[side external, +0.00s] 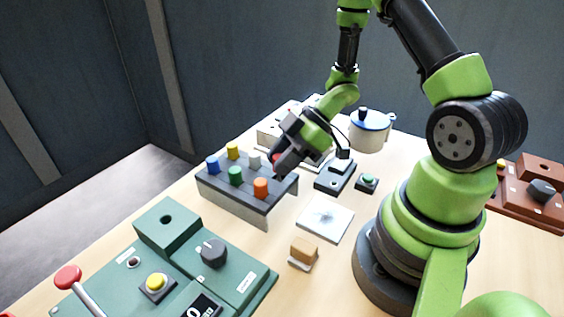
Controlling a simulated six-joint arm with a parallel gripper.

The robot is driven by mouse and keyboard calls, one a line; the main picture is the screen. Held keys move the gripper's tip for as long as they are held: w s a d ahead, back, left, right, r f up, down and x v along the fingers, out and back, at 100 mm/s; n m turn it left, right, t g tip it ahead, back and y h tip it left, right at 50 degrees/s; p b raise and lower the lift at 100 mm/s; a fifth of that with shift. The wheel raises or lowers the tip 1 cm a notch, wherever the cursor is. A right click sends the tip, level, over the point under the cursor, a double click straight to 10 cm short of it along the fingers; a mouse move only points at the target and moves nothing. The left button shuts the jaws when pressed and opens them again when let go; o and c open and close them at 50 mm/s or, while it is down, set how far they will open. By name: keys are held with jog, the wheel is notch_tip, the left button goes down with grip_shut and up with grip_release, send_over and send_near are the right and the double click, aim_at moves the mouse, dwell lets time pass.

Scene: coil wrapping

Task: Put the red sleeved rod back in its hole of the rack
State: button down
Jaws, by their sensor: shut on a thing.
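The grey rack (212,189) stands left of centre on the table. Sleeved rods stand upright in it: blue (212,164), yellow (233,150), white (254,160), green (236,176) and orange (261,187). My gripper (279,167) is tilted down at the rack's right end, shut on the red sleeved rod (275,157). Only a small red patch of that rod shows beside the fingers; the fingers hide the rest. I cannot tell whether its lower end is above the rack or inside a hole.
A green control console (165,262) with a red-knobbed lever fills the front left. A white square plate (325,220) and an orange-tan block (303,251) lie right of the rack. A blue-lidded pot (369,130) stands behind. A brown box (530,200) is at far right.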

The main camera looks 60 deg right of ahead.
jog(key=shift+f, duration=0.5)
